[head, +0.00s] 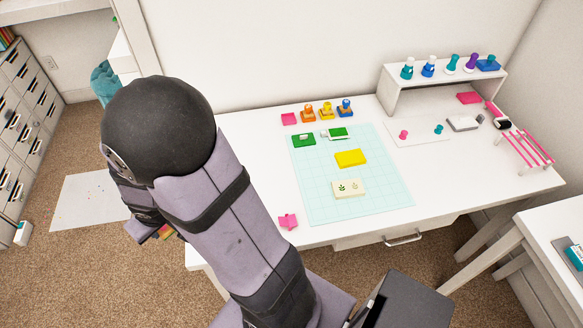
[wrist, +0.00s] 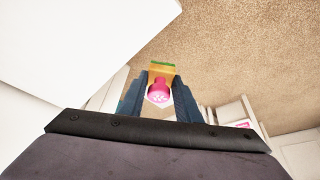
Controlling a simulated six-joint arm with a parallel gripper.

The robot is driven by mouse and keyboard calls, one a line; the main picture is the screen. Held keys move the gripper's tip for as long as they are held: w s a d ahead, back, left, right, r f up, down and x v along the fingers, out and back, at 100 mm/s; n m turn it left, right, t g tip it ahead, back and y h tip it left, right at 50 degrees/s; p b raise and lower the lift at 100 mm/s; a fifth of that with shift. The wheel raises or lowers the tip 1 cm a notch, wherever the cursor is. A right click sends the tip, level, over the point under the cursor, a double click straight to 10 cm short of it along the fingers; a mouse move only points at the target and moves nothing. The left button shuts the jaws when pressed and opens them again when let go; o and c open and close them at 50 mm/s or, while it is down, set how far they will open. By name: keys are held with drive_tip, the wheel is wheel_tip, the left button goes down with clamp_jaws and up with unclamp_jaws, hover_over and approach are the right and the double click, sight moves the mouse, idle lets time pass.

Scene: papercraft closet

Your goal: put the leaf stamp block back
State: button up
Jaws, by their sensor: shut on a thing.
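In the wrist view my gripper (wrist: 160,82) is shut on a stamp block with a rounded pink knob (wrist: 158,82). A pale mark shows on the knob, too small to read. Beyond the knob is a tan block face with a green edge. I take this as the leaf stamp block. In the head view my arm hides most of the gripper, which is off the left side of the table, over the carpet. A small orange and green piece of the held thing (head: 166,232) shows beside the arm.
A pale green mat (head: 385,180) bears pads and a leaf-printed card (head: 348,189).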

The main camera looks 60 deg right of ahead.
drive_tip(key=w+d+m+g+h+b, duration=0.15)
drive_tip(key=d+m, duration=0.55)
drive_tip(key=d, duration=0.7)
drive_tip(key=r+m+g+b, duration=0.2)
drive_tip(key=m+g+b, duration=0.35)
drive_tip(key=m, duration=1.35)
hover_over(315, 166)
drive_tip(key=w+p, duration=0.1)
drive_tip(key=p, duration=0.1)
drive_tip(key=g, duration=0.1)
drive_tip(key=shift+h, duration=0.45)
drive_tip(key=shift+w+a+f+p, duration=0.15)
drive_tip(key=shift+f+p, duration=0.15)
drive_tip(key=shift+f, duration=1.4)
drive_tip(key=shift+s+a+f+p, duration=0.1)
drive_tip(key=shift+a+f+p, duration=0.15)
drive_tip(key=shift+f, duration=1.5)
drive_tip(key=shift+w+a+f+p, duration=0.1)
drive_tip(key=shift+f+p, duration=0.2)
drive_tip(key=shift+f, duration=1.4)
drive_tip(key=shift+f, duration=0.15)
drive_tip(key=o, duration=1.2)
drive_tip(key=shift+c, duration=0.2)
